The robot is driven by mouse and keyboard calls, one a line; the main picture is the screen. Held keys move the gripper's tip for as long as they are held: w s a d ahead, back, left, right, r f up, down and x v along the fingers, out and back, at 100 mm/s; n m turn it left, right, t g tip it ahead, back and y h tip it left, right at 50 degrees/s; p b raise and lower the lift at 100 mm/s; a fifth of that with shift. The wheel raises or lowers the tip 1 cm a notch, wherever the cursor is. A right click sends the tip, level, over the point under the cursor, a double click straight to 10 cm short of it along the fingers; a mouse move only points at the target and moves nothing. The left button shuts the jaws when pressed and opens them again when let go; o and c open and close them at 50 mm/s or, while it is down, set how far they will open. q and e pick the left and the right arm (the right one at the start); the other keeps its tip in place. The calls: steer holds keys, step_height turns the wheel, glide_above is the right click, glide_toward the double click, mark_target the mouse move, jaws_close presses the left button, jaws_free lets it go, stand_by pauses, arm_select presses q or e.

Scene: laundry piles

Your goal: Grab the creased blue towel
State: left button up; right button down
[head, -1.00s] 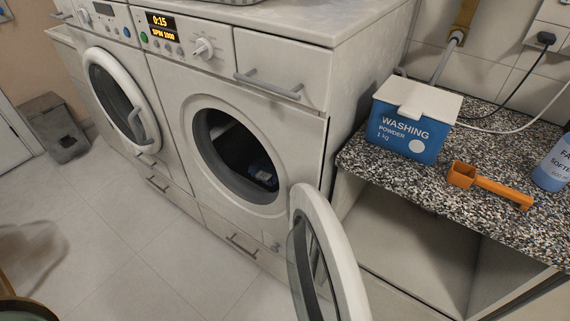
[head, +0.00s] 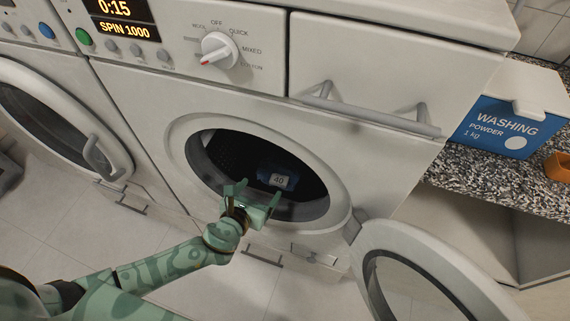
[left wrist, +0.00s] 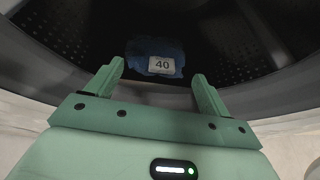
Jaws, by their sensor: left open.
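The blue towel (head: 272,168) lies inside the dark drum of the open washing machine. It carries a white label reading 40, and its folds are hard to make out in the shadow. It also shows in the left wrist view (left wrist: 143,50), ahead of the fingers and slightly left of centre. My left gripper (head: 254,190) is at the lower front of the drum opening, its fingers apart and pointing in. The gap between the fingers (left wrist: 158,85) is empty, and the towel lies beyond the tips. My right gripper is not in view.
The round door (head: 362,262) hangs open at the lower right. The drum's rim (head: 340,205) surrounds the opening. A second machine with a shut door (head: 125,172) stands to the left. A washing powder box (head: 505,128) stands on the speckled counter (head: 462,166) at right.

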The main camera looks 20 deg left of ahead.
arm_select(q)
steer(key=b, duration=0.3)
glide_toward(278, 169)
steer(key=shift+w+f, duration=0.15)
steer(key=shift+w, duration=0.95)
steer(key=b+x, duration=0.1)
steer(key=x, duration=0.2)
steer(key=shift+w, duration=0.35)
steer(key=shift+w+f+b, duration=0.1)
steer(key=shift+w+b, duration=0.15)
steer(key=shift+b, duration=0.1)
steer(key=b+x, duration=0.1)
steer(key=x, duration=0.1)
steer(key=b+x, duration=0.1)
steer(key=x, duration=0.1)
steer(key=shift+s+d+f+b, duration=0.1)
steer(key=shift+s+f+b, duration=0.05)
steer(key=shift+f+b, duration=0.25)
steer(key=shift+w, duration=0.35)
steer(key=shift+r, duration=0.2)
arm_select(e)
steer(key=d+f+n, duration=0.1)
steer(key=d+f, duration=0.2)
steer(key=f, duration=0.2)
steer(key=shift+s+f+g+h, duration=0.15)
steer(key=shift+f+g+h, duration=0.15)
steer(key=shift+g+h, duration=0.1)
arm_select(q)
steer(key=c, duration=1.1)
steer(key=shift+c, duration=0.2)
